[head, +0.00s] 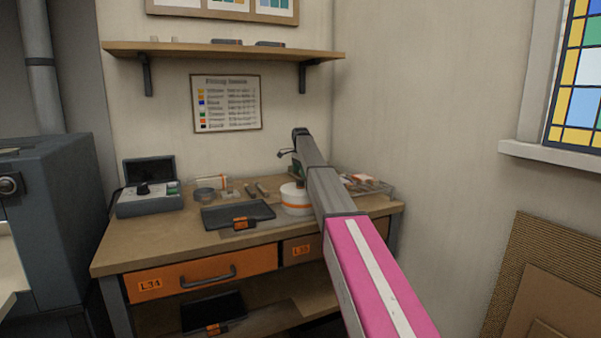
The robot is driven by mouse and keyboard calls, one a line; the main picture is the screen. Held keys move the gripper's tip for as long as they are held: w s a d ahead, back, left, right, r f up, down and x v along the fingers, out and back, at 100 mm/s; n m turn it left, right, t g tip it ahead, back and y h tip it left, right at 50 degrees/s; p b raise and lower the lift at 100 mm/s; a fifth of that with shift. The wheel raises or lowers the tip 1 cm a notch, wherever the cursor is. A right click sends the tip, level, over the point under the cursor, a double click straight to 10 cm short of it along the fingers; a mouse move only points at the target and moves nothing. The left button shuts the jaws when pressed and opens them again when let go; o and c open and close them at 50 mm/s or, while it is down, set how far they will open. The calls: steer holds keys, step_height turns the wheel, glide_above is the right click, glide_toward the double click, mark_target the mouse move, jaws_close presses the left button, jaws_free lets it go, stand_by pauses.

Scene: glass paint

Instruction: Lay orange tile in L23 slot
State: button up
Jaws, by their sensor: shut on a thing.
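My arm (328,190) reaches from the lower right over the workbench, its dark wrist end (300,134) at the far side in front of the back wall. The arm hides my gripper's fingers and whatever is between them. I cannot make out the orange tile. Small orange and white pieces (362,178) lie on a rack (384,188) at the bench's right end, too small to identify. I can read no L23 label. A dark tray (264,213) on the bench has an orange label (240,224) too small to read.
A white tub (295,207) with an orange band stands by my arm. A grey device (150,205) sits at bench left. Below are orange drawers marked L34 (195,277) and L35 (298,250), and another dark tray (207,314). A shelf (220,51) hangs above. The bench's front left is clear.

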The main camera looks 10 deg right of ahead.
steer(key=o, duration=0.7)
steer(key=shift+o, duration=0.2)
steer(key=shift+r, duration=0.1)
steer(key=shift+r, duration=3.45)
